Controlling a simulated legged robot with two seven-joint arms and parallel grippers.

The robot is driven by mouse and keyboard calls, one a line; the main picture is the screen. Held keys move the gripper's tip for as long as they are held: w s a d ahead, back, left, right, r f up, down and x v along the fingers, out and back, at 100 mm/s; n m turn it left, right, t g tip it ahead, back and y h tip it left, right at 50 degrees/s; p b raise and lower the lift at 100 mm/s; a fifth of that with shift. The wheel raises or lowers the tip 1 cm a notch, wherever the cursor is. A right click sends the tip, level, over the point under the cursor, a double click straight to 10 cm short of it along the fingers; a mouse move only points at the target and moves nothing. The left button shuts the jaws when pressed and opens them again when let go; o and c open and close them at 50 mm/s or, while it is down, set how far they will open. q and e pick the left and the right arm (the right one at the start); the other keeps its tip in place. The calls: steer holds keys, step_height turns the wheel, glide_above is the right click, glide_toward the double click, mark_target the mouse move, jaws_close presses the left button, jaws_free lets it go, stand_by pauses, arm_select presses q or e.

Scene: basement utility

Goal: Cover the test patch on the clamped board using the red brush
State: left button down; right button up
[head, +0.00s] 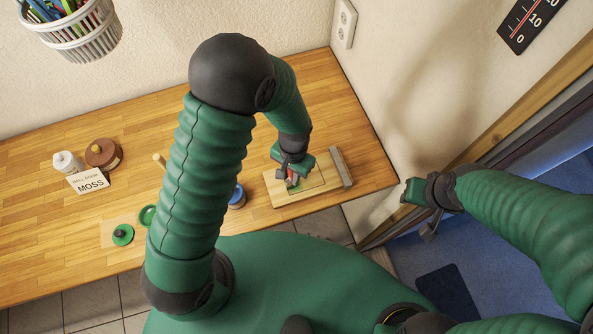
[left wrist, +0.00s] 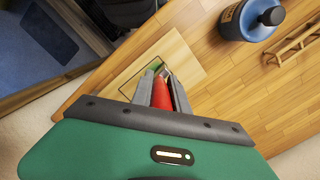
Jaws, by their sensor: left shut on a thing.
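The board (head: 285,197) lies near the right end of the wooden counter, with a grey clamp bar (head: 341,167) along its right edge. It also shows in the left wrist view (left wrist: 183,52). The test patch is a dark outlined rectangle on the board; green colour shows inside it (left wrist: 152,69), partly hidden by my fingers. My left gripper (head: 291,174) is over the patch, shut on the red brush (left wrist: 161,95). The brush tip is at the patch; I cannot tell whether it touches. My right gripper (head: 416,203) hangs right of the counter, away from the board; its jaw state is unclear.
A blue jar (head: 238,197) stands left of the board. The wall is close behind the clamp.

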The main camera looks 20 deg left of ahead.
arm_select(q)
steer(key=shift+s+a, duration=0.1)
steer(key=shift+a, duration=0.2)
steer(key=shift+d, duration=0.2)
steer(key=shift+w+d, duration=0.5)
steer(key=shift+w, duration=0.05)
steer(key=shift+w+d, duration=0.1)
steer(key=shift+d, duration=0.15)
steer(key=shift+s+a+r, duration=0.1)
steer(key=shift+s+a, duration=0.2)
steer(key=shift+a, duration=0.05)
steer(key=shift+s+a+p, duration=0.3)
steer(key=shift+a, duration=0.15)
steer(key=shift+w+d, duration=0.2)
steer(key=shift+w, duration=0.1)
steer(key=shift+w+d, duration=0.35)
steer(key=shift+d, duration=0.3)
steer(key=shift+s+a, duration=0.3)
steer(key=shift+a, duration=0.05)
arm_select(e)
steer(key=shift+a+r, duration=0.2)
steer(key=shift+r, duration=0.2)
arm_select(q)
steer(key=shift+a, duration=0.2)
arm_select(e)
steer(key=shift+a, duration=0.1)
